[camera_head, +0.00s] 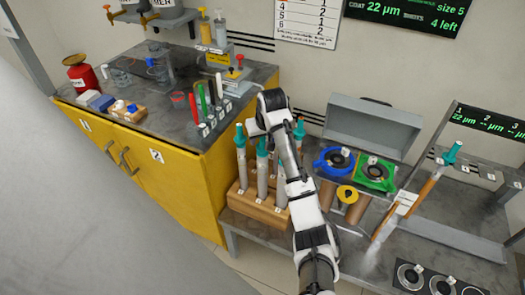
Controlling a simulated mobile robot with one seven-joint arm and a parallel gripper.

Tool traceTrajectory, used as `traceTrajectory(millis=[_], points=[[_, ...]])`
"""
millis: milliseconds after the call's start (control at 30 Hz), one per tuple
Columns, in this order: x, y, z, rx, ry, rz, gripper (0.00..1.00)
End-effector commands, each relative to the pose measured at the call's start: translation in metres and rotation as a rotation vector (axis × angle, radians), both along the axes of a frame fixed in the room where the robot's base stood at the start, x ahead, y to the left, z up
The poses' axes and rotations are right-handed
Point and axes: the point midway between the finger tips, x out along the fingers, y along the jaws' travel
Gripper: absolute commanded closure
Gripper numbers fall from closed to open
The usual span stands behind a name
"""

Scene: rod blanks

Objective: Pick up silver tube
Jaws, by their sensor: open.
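Several silver tubes with teal tops stand upright in a wooden block on the low grey bench. One tube (242,167) is at the left, another (262,175) is in the middle, and one (281,190) is at the right front. A further teal top (299,129) shows behind my arm, its tube mostly hidden. The wooden block (262,208) has small white number tags. My gripper (252,128) is above and among the tube tops, partly hidden by my wrist. It is open, and no tube is seen held in it.
A yellow cabinet (185,185) with tools on its dark top stands close at the left.

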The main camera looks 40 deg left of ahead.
Motion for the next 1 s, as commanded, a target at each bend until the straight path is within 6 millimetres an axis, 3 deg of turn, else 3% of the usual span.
traceTrajectory(millis=[233,600,1000], points=[[0.0006,0.0010,-0.0032,0.001,-0.001,0.000,0.56],[0.0005,0.0009,-0.0027,0.001,-0.001,0.000,1.00],[0.0008,0.0010,-0.0010,0.002,-0.001,0.000,1.00]])
